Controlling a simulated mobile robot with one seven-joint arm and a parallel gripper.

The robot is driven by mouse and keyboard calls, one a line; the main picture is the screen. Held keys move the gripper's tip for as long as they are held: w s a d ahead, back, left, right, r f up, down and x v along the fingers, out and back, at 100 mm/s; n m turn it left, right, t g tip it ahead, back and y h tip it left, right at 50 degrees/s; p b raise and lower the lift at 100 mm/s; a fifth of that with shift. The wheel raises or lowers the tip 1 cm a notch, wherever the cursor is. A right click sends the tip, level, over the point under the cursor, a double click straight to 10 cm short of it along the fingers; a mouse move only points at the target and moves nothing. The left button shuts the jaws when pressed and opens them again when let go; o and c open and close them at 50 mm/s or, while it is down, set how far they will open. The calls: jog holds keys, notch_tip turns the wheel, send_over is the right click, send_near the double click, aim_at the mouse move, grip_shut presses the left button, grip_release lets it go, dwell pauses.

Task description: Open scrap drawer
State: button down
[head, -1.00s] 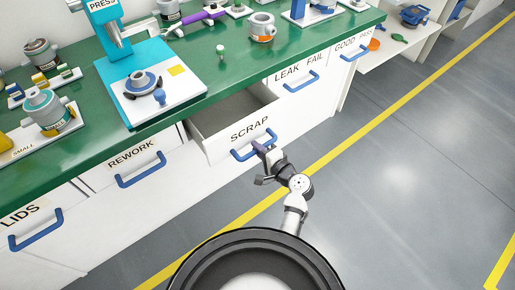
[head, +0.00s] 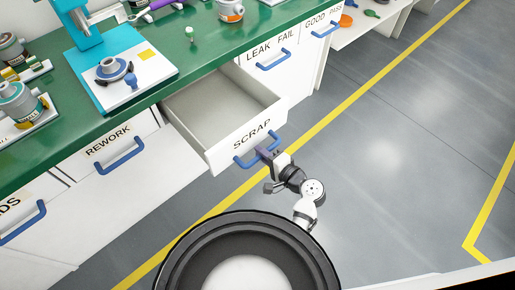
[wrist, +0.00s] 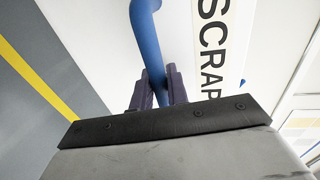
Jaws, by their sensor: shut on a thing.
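The scrap drawer (head: 230,145) is a white drawer labelled SCRAP, pulled well out from under the green bench. Its inside looks empty. Its blue bar handle (head: 243,163) is on the front face. My gripper (head: 268,154) is at the right part of this handle. In the wrist view, the two dark fingers of my gripper (wrist: 160,88) are closed around the blue handle (wrist: 147,40), beside the SCRAP label (wrist: 215,40).
The rework drawer (head: 95,165) on the left and the leak fail drawer (head: 290,75) on the right are shut. A teal press (head: 85,30) stands on the green bench top (head: 165,85). Open grey floor (head: 390,170) with yellow lines lies to the right.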

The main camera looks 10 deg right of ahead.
jog(key=shift+s, duration=0.1)
jog(key=c, duration=1.4)
grip_release()
jog(key=shift+c, duration=0.2)
jog(key=shift+d, duration=0.1)
